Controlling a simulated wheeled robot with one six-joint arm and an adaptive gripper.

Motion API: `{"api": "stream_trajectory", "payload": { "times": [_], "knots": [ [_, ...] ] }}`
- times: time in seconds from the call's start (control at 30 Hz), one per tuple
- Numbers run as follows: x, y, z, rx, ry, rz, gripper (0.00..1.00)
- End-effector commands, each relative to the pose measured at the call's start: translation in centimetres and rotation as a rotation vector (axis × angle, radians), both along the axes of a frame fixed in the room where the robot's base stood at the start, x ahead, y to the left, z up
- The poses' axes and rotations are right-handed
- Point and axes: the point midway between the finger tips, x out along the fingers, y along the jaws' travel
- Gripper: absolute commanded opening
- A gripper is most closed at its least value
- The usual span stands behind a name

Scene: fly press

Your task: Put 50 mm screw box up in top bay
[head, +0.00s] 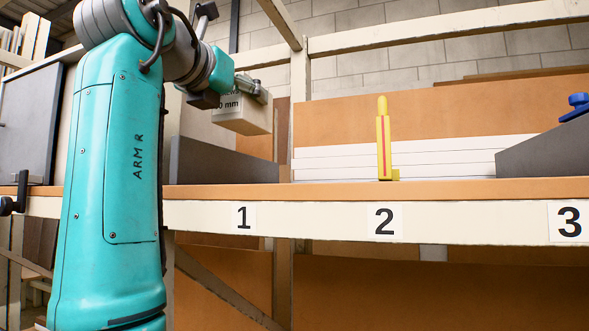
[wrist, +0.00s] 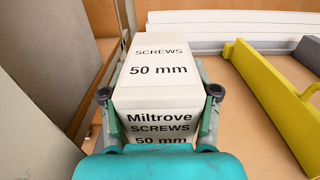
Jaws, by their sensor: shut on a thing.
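My gripper (head: 248,88) is shut on the 50 mm screw box (head: 245,121), a white and cardboard-coloured carton. In the wrist view the box (wrist: 155,95) sits between the two fingers, with its "SCREWS 50 mm" top label and "Miltrove" end label showing. In the head view it is raised above the shelf board (head: 330,190), over the part numbered 1, and looks slightly tilted. Part of its label is hidden behind my gripper. The label 1 (head: 243,218), label 2 (head: 384,222) and label 3 (head: 569,222) are on the shelf's front edge.
A yellow upright panel (head: 384,145) with a red stripe stands above label 2; it also shows right of the box in the wrist view (wrist: 265,95). Grey sloped panels stand at left (head: 220,163) and right (head: 550,150). White strips (head: 440,160) lie at the back.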

Motion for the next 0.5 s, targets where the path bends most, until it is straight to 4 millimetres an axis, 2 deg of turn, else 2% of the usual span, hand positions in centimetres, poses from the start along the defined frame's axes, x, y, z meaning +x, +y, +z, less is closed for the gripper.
{"api": "stream_trajectory", "payload": {
  "times": [0.3,0.5],
  "knots": [
    [0.1,0.1,-4.5,0.004,-0.001,-0.003,0.04],
    [0.1,0.1,-5.8,0.005,-0.003,-0.003,0.04]
  ]
}}
